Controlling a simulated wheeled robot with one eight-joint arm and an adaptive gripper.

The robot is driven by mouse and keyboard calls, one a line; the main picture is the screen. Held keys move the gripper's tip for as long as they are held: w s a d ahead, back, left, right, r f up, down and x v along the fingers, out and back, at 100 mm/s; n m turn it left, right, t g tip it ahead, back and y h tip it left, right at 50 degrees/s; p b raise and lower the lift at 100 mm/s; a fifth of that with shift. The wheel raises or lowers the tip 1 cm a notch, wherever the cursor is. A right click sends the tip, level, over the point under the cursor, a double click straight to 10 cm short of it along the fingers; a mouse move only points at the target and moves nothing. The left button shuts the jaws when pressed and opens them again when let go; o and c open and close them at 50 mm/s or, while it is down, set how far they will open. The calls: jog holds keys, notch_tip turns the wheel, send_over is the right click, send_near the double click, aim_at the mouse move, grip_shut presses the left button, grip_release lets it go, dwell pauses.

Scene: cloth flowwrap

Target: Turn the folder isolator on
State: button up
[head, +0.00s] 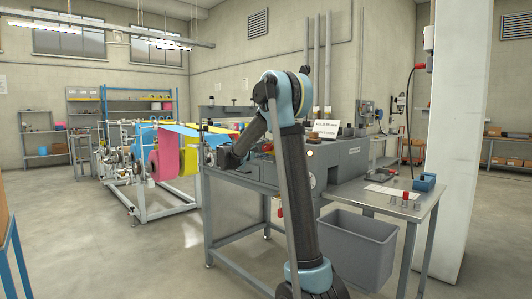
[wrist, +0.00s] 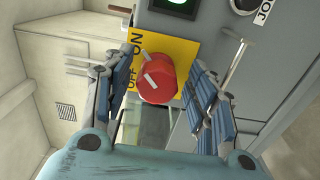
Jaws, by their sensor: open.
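The folder isolator is a red rotary knob (wrist: 157,80) on a yellow plate (wrist: 180,48) marked ON and OFF, seen close up in the wrist view. The knob carries white marks. I cannot tell for sure which label they point to. My gripper (wrist: 164,66) is open, with one finger on each side of the knob in the picture. I cannot tell whether either finger touches it. In the head view my gripper (head: 232,157) is at the left end of the grey machine (head: 340,160), and I cannot make out the isolator there.
A green-lit control (wrist: 182,5) and a round control near a JOG-like label sit close by on the panel. In the head view a grey bin (head: 358,245) stands under the bench, and coloured cloth webs (head: 180,150) hang at left. The floor at front left is clear.

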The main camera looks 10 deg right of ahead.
jog(key=v, duration=1.1)
jog(key=shift+a, duration=0.2)
jog(key=shift+s+d+f, duration=0.1)
jog(key=s+d+f+m+g+y, duration=0.1)
jog(key=s+d+f+g+y, duration=0.1)
jog(key=s+d+f, duration=0.45)
jog(key=s+d+f+m+g+y, duration=0.15)
jog(key=s+d, duration=0.25)
jog(key=s, duration=0.5)
jog(key=s+d+f+m+g+y, duration=0.1)
jog(key=s+d+f+g+y, duration=0.15)
jog(key=s+d, duration=0.35)
jog(key=s+a+f+m+y, duration=0.1)
jog(key=s+a+f+y, duration=0.1)
jog(key=s+f, duration=0.4)
jog(key=s+a+f+m+g+y, duration=0.1)
jog(key=s+a+f+y, duration=0.1)
jog(key=s+f, duration=0.5)
jog(key=s+a+f+m+g+y, duration=0.1)
jog(key=s+a+f+y, duration=0.2)
jog(key=s+f, duration=0.4)
jog(key=s+y, duration=0.1)
jog(key=s, duration=0.7)
jog(key=shift+y, duration=0.3)
